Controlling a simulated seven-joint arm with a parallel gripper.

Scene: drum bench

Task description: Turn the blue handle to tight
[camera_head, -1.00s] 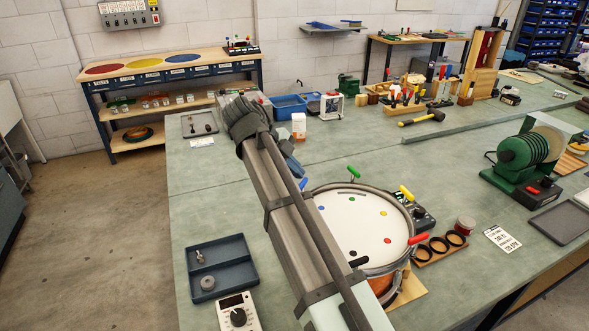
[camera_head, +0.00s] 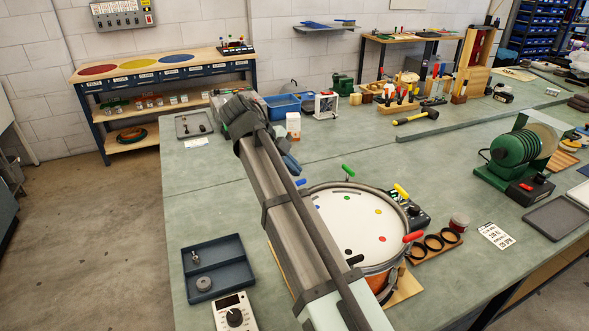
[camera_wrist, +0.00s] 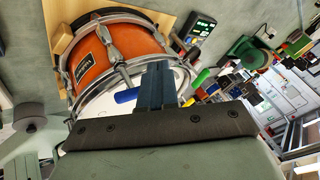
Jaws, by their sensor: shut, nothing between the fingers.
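The drum (camera_head: 372,246) has an orange shell and a white head ringed by a metal hoop; it also shows in the wrist view (camera_wrist: 133,43). The blue handle (camera_head: 300,182) is at the drum's back-left rim, close to my arm. In the wrist view the blue handle (camera_wrist: 127,96) lies just left of my gripper's dark fingers (camera_wrist: 158,68). My gripper is shut and empty; I cannot tell whether it touches the handle. The green handle (camera_head: 348,170), yellow handle (camera_head: 401,191) and red handle (camera_head: 413,237) stand around the rim. My arm hides the drum's left side.
A dark tray (camera_head: 218,270) with small parts and a white dial box (camera_head: 235,312) lie left of the drum. Black rings on a wooden holder (camera_head: 434,244) and a small black device (camera_head: 416,216) sit close right.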

